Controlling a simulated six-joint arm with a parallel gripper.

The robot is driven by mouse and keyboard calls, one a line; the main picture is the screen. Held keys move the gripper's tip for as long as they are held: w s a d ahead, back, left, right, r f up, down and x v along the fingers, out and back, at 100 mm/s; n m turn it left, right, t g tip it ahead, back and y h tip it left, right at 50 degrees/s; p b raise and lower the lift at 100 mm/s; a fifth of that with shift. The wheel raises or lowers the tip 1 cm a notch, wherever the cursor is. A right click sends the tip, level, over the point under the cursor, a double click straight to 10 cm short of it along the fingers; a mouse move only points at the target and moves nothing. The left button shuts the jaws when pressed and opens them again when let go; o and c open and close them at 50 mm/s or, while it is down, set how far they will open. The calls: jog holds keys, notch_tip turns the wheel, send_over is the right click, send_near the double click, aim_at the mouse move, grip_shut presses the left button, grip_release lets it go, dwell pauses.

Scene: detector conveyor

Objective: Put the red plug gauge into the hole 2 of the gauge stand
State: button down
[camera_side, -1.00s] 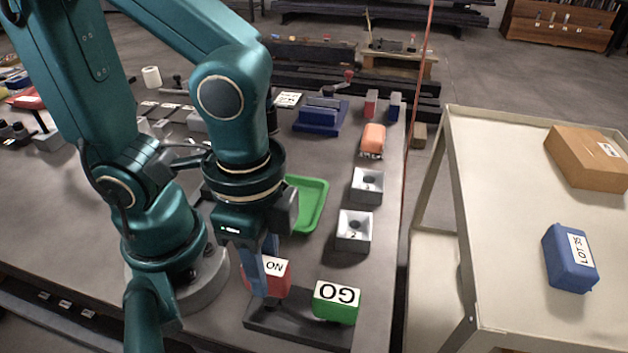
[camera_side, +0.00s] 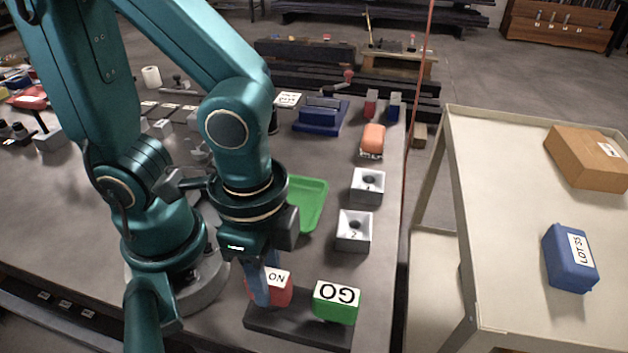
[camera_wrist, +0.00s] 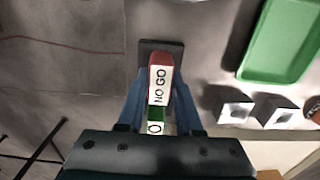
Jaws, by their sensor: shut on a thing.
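The red plug gauge (camera_side: 283,293) is a red block with a white label on top reading NO GO in the wrist view (camera_wrist: 160,66). My gripper (camera_side: 262,289) is shut on it, with blue fingers on its sides; the fingers also show in the wrist view (camera_wrist: 157,97). The red gauge is at the left end of a dark tray (camera_side: 290,329); its contact with the tray is hard to see. The gauge stand shows as two grey blocks with round dark holes. The nearer block, marked 2 (camera_side: 354,244), and the farther block (camera_side: 367,197) both have empty holes.
A green block labelled GO (camera_side: 335,311) stands at the tray's right end, close to the red gauge. A green tray (camera_side: 318,205) lies behind my gripper. An orange block (camera_side: 373,136) sits beyond the stand blocks. Bare table lies between the dark tray and the block marked 2.

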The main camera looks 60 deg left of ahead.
jog(key=shift+f, duration=0.1)
jog(key=c, duration=0.5)
grip_release()
jog(key=shift+r, duration=2.55)
